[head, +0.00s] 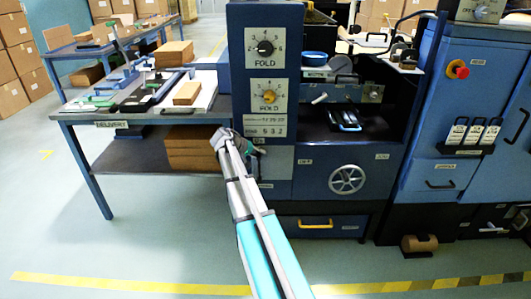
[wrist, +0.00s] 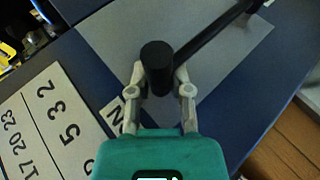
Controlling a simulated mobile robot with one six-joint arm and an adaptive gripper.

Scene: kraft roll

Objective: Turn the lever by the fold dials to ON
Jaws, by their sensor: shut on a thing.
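The black lever shows in the wrist view; its bar (wrist: 212,40) runs from a pivot at the upper right to a round black knob (wrist: 157,56). My gripper (wrist: 160,78) is shut on the lever's knob, one finger on each side. A white label with a letter N (wrist: 113,114) is beside the left finger, partly hidden by my gripper. In the head view my gripper (head: 226,140) is at the left edge of the blue panel, below the upper fold dial (head: 265,48) and the lower fold dial (head: 268,97). My gripper hides most of the lever there.
The delivery table (head: 140,117) stands close to the left of my gripper, with brown stacks on its lower shelf (head: 110,157). A handwheel (head: 346,179) and a drawer (head: 318,226) are to the right.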

